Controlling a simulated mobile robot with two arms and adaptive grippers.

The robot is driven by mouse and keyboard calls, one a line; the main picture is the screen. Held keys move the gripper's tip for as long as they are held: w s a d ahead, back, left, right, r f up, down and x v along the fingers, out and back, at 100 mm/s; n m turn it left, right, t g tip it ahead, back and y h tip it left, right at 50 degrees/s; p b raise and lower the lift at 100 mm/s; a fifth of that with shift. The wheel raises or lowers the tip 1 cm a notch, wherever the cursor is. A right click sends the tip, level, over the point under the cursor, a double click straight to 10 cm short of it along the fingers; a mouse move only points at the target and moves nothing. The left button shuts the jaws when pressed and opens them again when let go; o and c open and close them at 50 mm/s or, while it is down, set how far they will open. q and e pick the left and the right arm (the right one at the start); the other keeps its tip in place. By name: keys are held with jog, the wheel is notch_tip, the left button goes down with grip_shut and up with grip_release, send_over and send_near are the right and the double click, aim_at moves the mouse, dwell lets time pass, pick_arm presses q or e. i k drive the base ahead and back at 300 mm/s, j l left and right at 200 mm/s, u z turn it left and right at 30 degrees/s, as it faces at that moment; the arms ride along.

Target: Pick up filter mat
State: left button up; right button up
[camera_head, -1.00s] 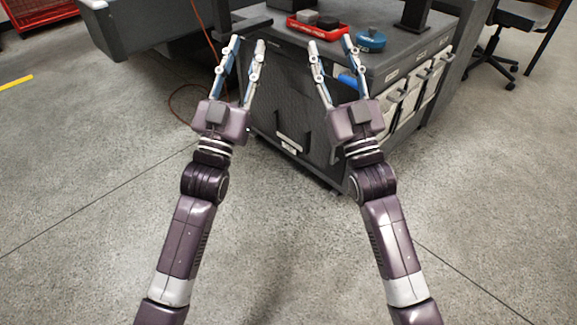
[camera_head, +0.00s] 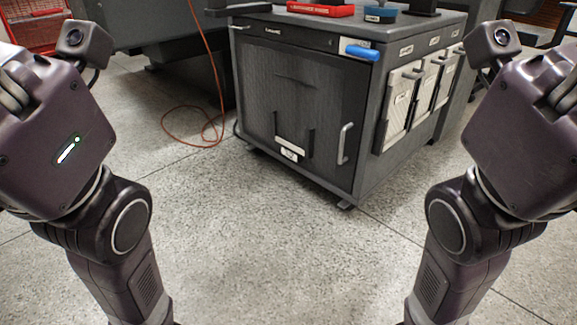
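Several pale, flat, panel-like pieces sit upright in a row on the right side of the dark cabinet (camera_head: 300,85). The nearest panel (camera_head: 401,105) has a small label and looks like a filter mat, but I cannot read the label. A second panel (camera_head: 427,85) and a third (camera_head: 449,68) stand behind it. My left and right arms are at the picture's left and right edges, with wrist housings and small cameras showing. Both grippers' fingers are outside the view. Neither arm touches the cabinet or the panels.
A blue piece (camera_head: 362,52) is at the cabinet's upper front corner. An orange cable (camera_head: 217,75) hangs to the floor at left. The floor between my arms is clear.

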aim_at(401, 84)
jog(key=k+l, duration=0.1)
jog(key=l, duration=0.9)
jog(key=k+l, duration=0.1)
jog(key=l, duration=0.85)
